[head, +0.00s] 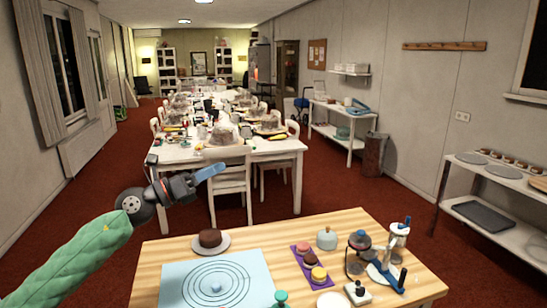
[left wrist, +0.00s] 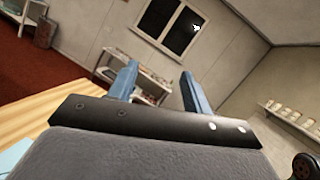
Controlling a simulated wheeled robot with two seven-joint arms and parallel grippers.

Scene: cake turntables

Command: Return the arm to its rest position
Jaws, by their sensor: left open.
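My left arm comes in from the left in the head view, in a green sleeve. Its gripper (head: 212,171) is raised in the air beyond the back left of the wooden table (head: 330,222), with blue fingers pointing right. In the left wrist view the two blue fingers of this gripper (left wrist: 157,85) stand apart with nothing between them. My right gripper is not in view.
On the table are a blue mat with rings (head: 175,290), a chocolate cake (head: 210,238) on a plate, a purple tray of small cakes (head: 299,253) and a blue-and-white stand (head: 385,272). White chairs (head: 229,180) and a long table stand behind.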

